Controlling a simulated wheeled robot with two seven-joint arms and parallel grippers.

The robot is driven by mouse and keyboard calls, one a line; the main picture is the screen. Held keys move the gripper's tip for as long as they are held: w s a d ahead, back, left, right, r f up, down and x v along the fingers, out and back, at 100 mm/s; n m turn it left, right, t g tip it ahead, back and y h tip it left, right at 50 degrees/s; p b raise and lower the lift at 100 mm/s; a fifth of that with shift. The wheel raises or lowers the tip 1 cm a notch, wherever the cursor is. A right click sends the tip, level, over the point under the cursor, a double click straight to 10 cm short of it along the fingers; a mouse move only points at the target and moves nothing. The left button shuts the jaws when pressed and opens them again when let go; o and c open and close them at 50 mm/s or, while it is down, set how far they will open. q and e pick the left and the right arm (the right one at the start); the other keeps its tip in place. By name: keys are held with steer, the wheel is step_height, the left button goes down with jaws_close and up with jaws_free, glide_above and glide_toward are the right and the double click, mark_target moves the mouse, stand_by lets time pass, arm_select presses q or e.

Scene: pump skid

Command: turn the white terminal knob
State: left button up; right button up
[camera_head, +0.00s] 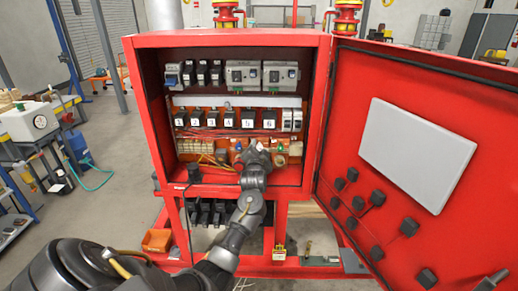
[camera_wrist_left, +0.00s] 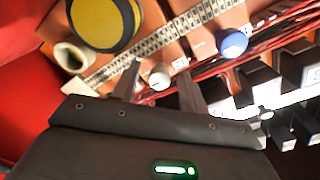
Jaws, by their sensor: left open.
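The white terminal knob (camera_wrist_left: 159,77) is small and round and shows in the left wrist view on the orange terminal panel. My left gripper (camera_wrist_left: 160,70) is open, with one finger on each side of the knob. I cannot tell whether the fingers touch it. In the head view my left gripper (camera_head: 254,150) reaches into the lower part of the red cabinet (camera_head: 150,115) and hides the knob there. My right gripper does not show.
A blue knob (camera_wrist_left: 233,43) sits to the right of the white one, and a large yellow-topped round part (camera_wrist_left: 103,22) to the left. Red wires run close by. Black labelled breakers (camera_head: 229,119) are above the gripper. The open red door (camera_head: 340,110) bounds the right side.

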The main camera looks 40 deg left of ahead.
arm_select(q)
jaws_close()
steer(key=shift+f+n, duration=0.1)
steer(key=shift+n, duration=0.3)
steer(key=n+b, duration=0.2)
steer(key=n, duration=0.2)
steer(key=shift+f, duration=0.1)
steer(key=n+b, duration=0.2)
steer(key=n, duration=0.2)
steer(key=shift+n, duration=0.3)
steer(key=n+b, duration=0.3)
steer(key=n, duration=0.2)
steer(key=shift+n, duration=0.3)
steer(key=shift+n+y+b, duration=0.4)
steer(key=shift+n+b, duration=0.45)
steer(key=shift+n, duration=0.75)
